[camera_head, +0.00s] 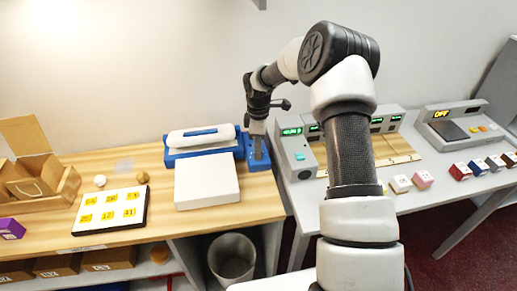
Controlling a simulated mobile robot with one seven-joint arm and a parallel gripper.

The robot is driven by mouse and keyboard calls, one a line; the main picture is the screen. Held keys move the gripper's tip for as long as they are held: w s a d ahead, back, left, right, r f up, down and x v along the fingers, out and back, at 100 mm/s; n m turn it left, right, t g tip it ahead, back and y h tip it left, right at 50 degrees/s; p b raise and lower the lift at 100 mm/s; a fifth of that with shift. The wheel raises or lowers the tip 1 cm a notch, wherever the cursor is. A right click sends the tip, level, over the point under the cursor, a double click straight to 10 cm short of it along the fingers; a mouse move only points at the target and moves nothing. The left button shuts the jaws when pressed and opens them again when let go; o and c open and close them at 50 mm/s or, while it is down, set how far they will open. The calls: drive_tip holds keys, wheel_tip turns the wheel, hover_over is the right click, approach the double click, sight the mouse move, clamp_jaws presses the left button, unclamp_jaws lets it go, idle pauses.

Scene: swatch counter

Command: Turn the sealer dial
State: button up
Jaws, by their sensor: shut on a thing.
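The blue and white sealer (190,153) stands at the back of the wooden counter, with its long white lid lying lengthwise on top. Its blue control panel (265,164) is at its right end, by the counter's right edge. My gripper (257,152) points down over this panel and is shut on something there. The sealer dial is hidden by the fingers, so its setting cannot be read.
A white box (206,183) sits just in front of the sealer. A number board (111,211) and wooden bins (40,187) are at left. On the grey table (436,189) at right are machines with green displays (297,153) and small blocks. A bin (231,257) stands below.

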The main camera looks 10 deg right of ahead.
drive_tip(key=m+b, duration=0.1)
drive_tip(key=m, duration=0.3)
drive_tip(key=shift+b, duration=0.35)
drive_tip(key=m+b, duration=0.1)
drive_tip(key=m, duration=0.4)
drive_tip(key=m+b, duration=0.1)
drive_tip(key=m, duration=0.3)
drive_tip(key=shift+m, duration=2.4)
drive_tip(key=o, duration=1)
drive_tip(key=shift+o, duration=0.2)
